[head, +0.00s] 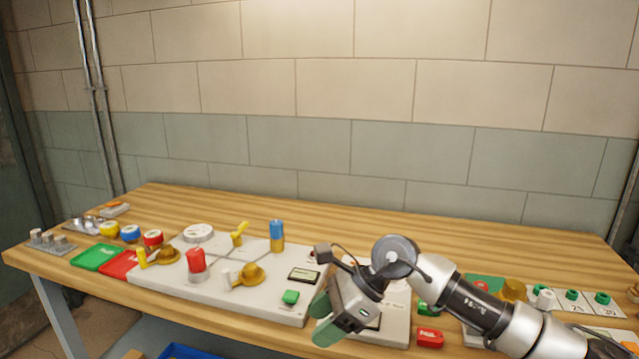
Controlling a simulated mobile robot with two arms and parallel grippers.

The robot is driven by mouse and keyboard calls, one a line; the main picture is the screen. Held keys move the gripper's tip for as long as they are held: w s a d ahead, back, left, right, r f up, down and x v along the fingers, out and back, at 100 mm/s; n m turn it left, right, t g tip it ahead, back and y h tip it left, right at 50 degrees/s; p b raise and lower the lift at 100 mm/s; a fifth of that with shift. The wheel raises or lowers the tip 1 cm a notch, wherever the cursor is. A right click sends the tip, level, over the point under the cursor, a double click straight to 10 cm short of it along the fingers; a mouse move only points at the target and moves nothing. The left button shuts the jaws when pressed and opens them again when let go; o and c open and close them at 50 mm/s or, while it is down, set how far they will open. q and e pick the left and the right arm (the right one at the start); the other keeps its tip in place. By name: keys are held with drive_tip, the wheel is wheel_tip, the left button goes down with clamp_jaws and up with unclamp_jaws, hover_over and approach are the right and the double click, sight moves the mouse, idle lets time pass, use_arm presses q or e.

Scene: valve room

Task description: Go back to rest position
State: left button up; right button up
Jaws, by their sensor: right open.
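My right arm comes in from the lower right and reaches over the front of the table. My right gripper (322,318) hangs at the table's front edge with its greenish fingers pointing down and to the left. It is open, and I see nothing held in it. It is just right of a white board (215,285) that carries a red cylinder (196,261), a blue and yellow cylinder (277,236) and yellow-brown fittings (251,274). My left gripper is not in view.
The wooden table (400,226) has a clear strip along its back. Green (98,257) and red (120,265) plates lie at left. A second panel (397,322) is partly hidden behind my right arm. A red block (430,337) lies beside it. A block wall (330,150) stands behind.

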drive_tip(key=s+a+r+m+t+y, duration=0.1)
drive_tip(key=s+a+r+m+y, duration=0.45)
drive_tip(key=y, duration=0.45)
drive_tip(key=w+d+f+m+t+h, duration=0.1)
drive_tip(key=d+f+m+t+h, duration=0.3)
drive_tip(key=m+t, duration=0.9)
drive_tip(key=w+d+f+m+t+h, duration=0.15)
drive_tip(key=d+m+t+h, duration=0.5)
drive_tip(key=m, duration=1.15)
drive_tip(key=s+d+f+m+g+h, duration=0.3)
drive_tip(key=d+f+m+h, duration=0.4)
drive_tip(key=f+m, duration=0.2)
drive_tip(key=s+d+f+m+g, duration=0.3)
drive_tip(key=s+f+g, duration=0.1)
drive_tip(key=s, duration=0.4)
drive_tip(key=s+d+f+m+g+h, duration=0.1)
drive_tip(key=s+d+f+m+g, duration=0.1)
drive_tip(key=s+f+g, duration=0.4)
drive_tip(key=s+d+f+m+g, duration=0.3)
drive_tip(key=s, duration=0.6)
wheel_tip(320, 180, down, 24)
drive_tip(key=s+g+p, duration=0.1)
drive_tip(key=p, duration=0.2)
drive_tip(key=s+d+f+g+p, duration=0.1)
drive_tip(key=s+d+f+p, duration=0.2)
drive_tip(key=s+f, duration=0.9)
drive_tip(key=s, duration=0.4)
drive_tip(key=shift+f+n, duration=0.2)
drive_tip(key=shift+n, duration=0.15)
